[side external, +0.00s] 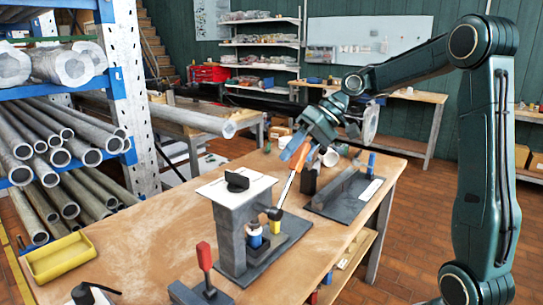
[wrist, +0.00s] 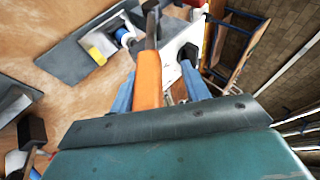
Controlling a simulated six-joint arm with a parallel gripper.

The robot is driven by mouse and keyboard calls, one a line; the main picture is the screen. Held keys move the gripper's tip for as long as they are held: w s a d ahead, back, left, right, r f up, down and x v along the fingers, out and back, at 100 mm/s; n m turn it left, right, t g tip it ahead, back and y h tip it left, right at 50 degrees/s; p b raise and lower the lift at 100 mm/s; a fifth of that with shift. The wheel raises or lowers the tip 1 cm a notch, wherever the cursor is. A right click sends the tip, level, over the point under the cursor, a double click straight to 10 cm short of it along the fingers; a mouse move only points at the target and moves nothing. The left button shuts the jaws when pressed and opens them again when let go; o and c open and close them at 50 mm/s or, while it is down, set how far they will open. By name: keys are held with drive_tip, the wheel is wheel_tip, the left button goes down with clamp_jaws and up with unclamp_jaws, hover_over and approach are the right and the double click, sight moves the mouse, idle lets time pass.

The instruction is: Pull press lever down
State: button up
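The press (side external: 232,225) is a grey column with a white top plate on a dark base, standing on the wooden bench. Its lever has an orange handle (side external: 286,188) that slants up and to the right from a dark pivot at the press's side. In the wrist view the orange handle (wrist: 148,80) lies between the two blue fingers of my gripper (wrist: 160,72). The fingers are apart, with a gap visible on the handle's right, so the gripper looks open around it. In the side view my gripper (side external: 296,152) is at the handle's upper end.
A blue-and-white cylinder (side external: 255,236) and a yellow block (side external: 276,229) are at the press base. A red-handled tool (side external: 205,260) stands in front, a yellow tray (side external: 62,257) lies at left. A grey fixture (side external: 340,195) is to the right. A pipe rack (side external: 128,90) stands left.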

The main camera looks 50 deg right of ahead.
drive_tip(key=shift+a+r+n+h, duration=0.15)
drive_tip(key=shift+a+r+h, duration=0.2)
drive_tip(key=shift+a+h, duration=0.3)
drive_tip(key=shift+a+r+n+h, duration=0.1)
drive_tip(key=shift+a+r+h, duration=0.3)
drive_tip(key=shift+a, duration=0.3)
drive_tip(key=shift+a+r+n+h, duration=0.15)
drive_tip(key=shift+a+r+h, duration=0.15)
drive_tip(key=shift+a+h, duration=0.35)
drive_tip(key=s+a+r+h, duration=0.15)
drive_tip(key=s+r, duration=0.35)
drive_tip(key=r, duration=0.8)
drive_tip(key=shift+n+h, duration=0.3)
drive_tip(key=shift+h, duration=0.55)
drive_tip(key=shift+w+a+r, duration=0.2)
drive_tip(key=shift+w+a, duration=0.6)
drive_tip(key=shift+w, duration=0.15)
drive_tip(key=shift+w+a+r, duration=0.15)
drive_tip(key=shift+w+a, duration=0.6)
drive_tip(key=shift+w, duration=0.2)
drive_tip(key=shift+w+a+t, duration=0.1)
drive_tip(key=shift+a+t, duration=0.2)
drive_tip(key=shift+a, duration=0.35)
drive_tip(key=shift+s+a+f+h, duration=0.15)
drive_tip(key=shift+s+a+h, duration=0.1)
drive_tip(key=shift+a+h, duration=0.15)
